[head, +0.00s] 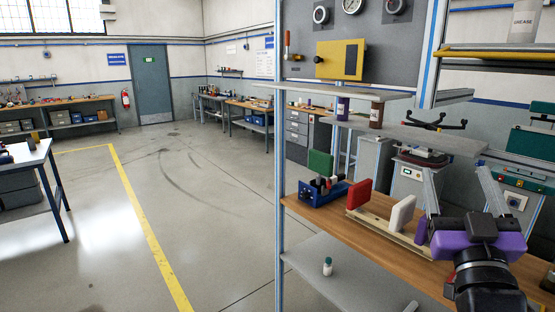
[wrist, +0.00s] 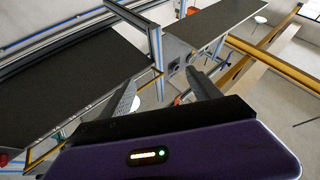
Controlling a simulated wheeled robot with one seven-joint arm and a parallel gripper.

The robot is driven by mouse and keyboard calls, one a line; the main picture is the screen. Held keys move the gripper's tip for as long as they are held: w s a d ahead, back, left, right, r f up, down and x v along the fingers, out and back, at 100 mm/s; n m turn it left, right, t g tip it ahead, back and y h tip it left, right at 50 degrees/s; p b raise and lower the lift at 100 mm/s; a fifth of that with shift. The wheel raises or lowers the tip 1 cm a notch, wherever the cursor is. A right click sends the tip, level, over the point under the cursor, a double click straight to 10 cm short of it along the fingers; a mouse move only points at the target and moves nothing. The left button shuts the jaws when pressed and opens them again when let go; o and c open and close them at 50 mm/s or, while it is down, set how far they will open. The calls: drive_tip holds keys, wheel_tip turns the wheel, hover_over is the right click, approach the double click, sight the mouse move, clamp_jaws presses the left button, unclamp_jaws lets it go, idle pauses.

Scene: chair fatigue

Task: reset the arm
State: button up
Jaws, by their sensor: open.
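My gripper (head: 462,192) is at the lower right in the head view, in front of the workstation. Its two grey fingers point up and are spread apart, with nothing between them. In the wrist view my gripper (wrist: 160,92) also shows its fingers wide apart and empty, above the purple housing. Behind the fingers in the head view is a grey shelf (head: 440,138) with a chair base mechanism beyond it.
The wooden bench (head: 370,235) holds a blue vise (head: 322,193), a red block (head: 360,193) and a white block (head: 402,213), close left of my arm. A blue-grey upright post (head: 280,150) stands left of them. Open floor (head: 200,190) lies farther left.

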drive_tip(key=s+a+f+n+g+y, duration=0.1)
drive_tip(key=s+a+f+y, duration=0.15)
drive_tip(key=s+f, duration=0.6)
drive_tip(key=s+a+f+y, duration=0.2)
drive_tip(key=s+a+f, duration=0.2)
drive_tip(key=s+f, duration=0.45)
drive_tip(key=s+a+f+g, duration=0.1)
drive_tip(key=s+f+g, duration=0.1)
drive_tip(key=s+f, duration=0.3)
drive_tip(key=s+a+f+g+y, duration=0.1)
drive_tip(key=s+f, duration=0.4)
drive_tip(key=s, duration=0.6)
drive_tip(key=s+a+f+g, duration=0.1)
drive_tip(key=s+f+g, duration=0.3)
drive_tip(key=s, duration=0.4)
drive_tip(key=shift+s+a+f, duration=0.15)
drive_tip(key=shift+a+f, duration=0.1)
drive_tip(key=shift+f, duration=0.55)
